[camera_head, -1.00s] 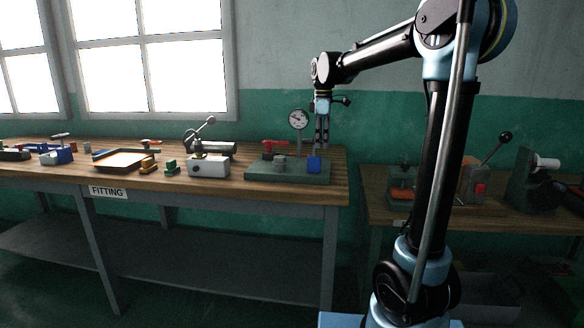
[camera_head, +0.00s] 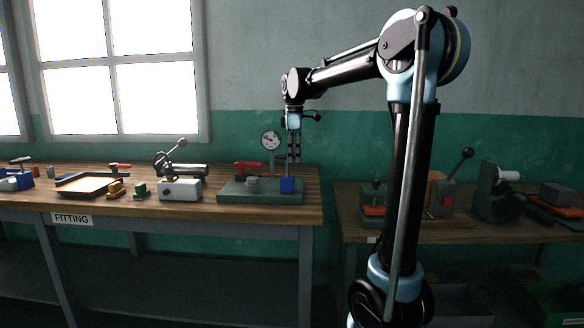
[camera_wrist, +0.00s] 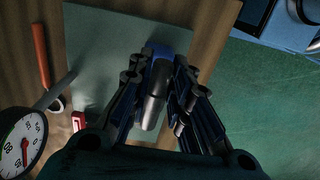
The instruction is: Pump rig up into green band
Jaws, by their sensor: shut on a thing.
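The rig's green baseplate (camera_head: 232,190) lies on the right end of the wooden bench. It carries a round white gauge (camera_head: 271,141) on a post, a red-handled lever (camera_head: 248,164), a grey knob (camera_head: 252,183) and a blue block (camera_head: 287,185). My gripper (camera_head: 294,158) points down over the blue block. In the wrist view, its fingers close around a grey metal cylinder (camera_wrist: 153,95) beside a blue part (camera_wrist: 165,60); the exact contact is partly hidden.
Left of the rig on the bench are a white box with a ball-ended lever (camera_head: 180,189), small green and yellow blocks, and an orange tray (camera_head: 88,186). A lower bench (camera_head: 470,230) with other equipment stands at the right. The green wall is behind.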

